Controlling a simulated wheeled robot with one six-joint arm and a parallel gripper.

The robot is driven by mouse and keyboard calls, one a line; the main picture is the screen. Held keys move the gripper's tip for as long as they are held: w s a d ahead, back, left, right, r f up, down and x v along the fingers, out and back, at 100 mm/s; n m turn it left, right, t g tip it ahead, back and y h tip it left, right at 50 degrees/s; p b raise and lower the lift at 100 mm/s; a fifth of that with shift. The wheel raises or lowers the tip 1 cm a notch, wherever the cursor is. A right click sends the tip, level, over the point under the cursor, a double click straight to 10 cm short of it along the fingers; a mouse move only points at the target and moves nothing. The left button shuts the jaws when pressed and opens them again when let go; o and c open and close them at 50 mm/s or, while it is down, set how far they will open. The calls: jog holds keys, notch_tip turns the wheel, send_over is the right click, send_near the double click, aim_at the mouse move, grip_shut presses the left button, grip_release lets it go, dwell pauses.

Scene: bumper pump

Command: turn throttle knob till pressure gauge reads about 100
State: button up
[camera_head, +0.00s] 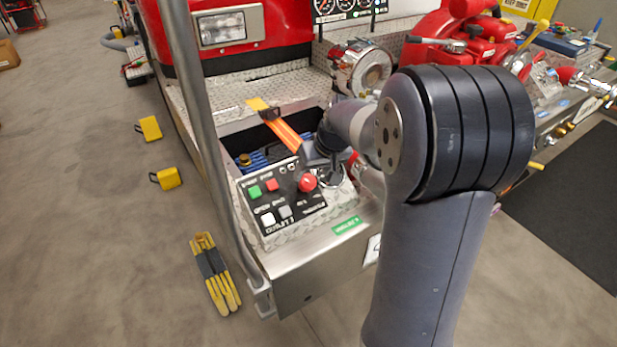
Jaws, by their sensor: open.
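A red round knob (307,182) stands on the control panel (295,215), a diamond-plate box with a black face on the bumper. I take it for the throttle knob. My gripper (322,163) is open above the panel's far right part, close beside the red knob; whether it touches the knob I cannot tell. My forearm and wrist hide part of the gripper and the panel's right side.
Green, red and white push buttons (268,219) sit left of the knob. An orange strap (280,130) crosses the open bumper well behind the panel. A grey upright rail (205,150) runs along the left. Yellow wheel chocks (167,178) lie on the floor.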

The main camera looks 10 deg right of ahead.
aim_at(309, 180)
jog(key=shift+x, duration=2.05)
jog(key=shift+c, duration=0.3)
jog(key=c, duration=0.9)
jog(key=shift+m, duration=0.3)
